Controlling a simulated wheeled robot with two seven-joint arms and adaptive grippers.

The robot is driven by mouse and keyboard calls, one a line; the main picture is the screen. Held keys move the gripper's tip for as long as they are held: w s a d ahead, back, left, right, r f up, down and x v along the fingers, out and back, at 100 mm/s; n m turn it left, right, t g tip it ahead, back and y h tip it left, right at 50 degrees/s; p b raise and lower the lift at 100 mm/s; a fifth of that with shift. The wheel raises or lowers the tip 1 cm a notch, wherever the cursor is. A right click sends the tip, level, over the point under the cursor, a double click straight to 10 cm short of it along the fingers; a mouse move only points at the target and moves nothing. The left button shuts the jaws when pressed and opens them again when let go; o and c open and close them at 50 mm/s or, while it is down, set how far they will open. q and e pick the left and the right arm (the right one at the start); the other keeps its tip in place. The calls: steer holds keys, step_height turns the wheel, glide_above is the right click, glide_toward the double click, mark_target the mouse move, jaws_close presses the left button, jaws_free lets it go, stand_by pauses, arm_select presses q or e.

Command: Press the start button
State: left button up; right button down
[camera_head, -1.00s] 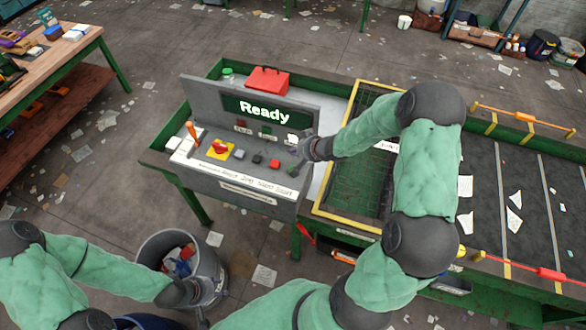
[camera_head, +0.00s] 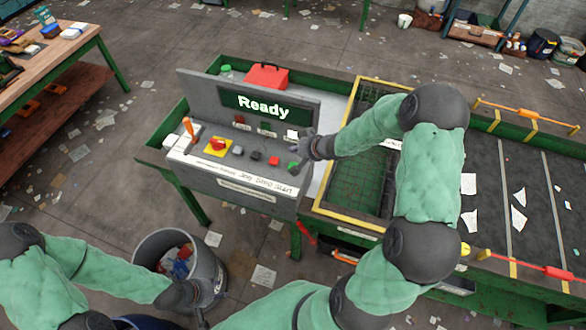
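The grey control panel (camera_head: 228,172) stands at the left end of the belt. Its screen (camera_head: 263,106) reads "Ready". The green start button (camera_head: 293,167) sits at the right end of the button row, above the word "Start". My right gripper (camera_head: 298,158) is just above and beside this button, small and dark; I cannot tell whether it touches it or whether its fingers are open. My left gripper (camera_head: 203,317) hangs low by the bin at the bottom left, its fingers too small to judge.
A red stop knob (camera_head: 217,144) on a yellow plate, an orange-handled lever (camera_head: 190,130) and a red button (camera_head: 274,160) share the panel. A red toolbox (camera_head: 267,77) stands behind it. A grey bin (camera_head: 150,250) with scraps stands in front. The belt (camera_head: 500,190) lies right.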

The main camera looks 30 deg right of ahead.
mark_target(291, 163)
step_height(291, 163, down, 6)
steer(key=b, duration=0.4)
steer(key=shift+r+b, duration=0.25)
steer(key=shift+b, duration=0.15)
steer(key=shift+f, duration=0.35)
steer(key=shift+f, duration=0.1)
stand_by(0.6)
steer(key=shift+f, duration=0.25)
steer(key=shift+f+b, duration=0.55)
stand_by(0.8)
steer(key=shift+r, duration=0.1)
steer(key=shift+r+p, duration=0.85)
steer(key=shift+p, duration=0.3)
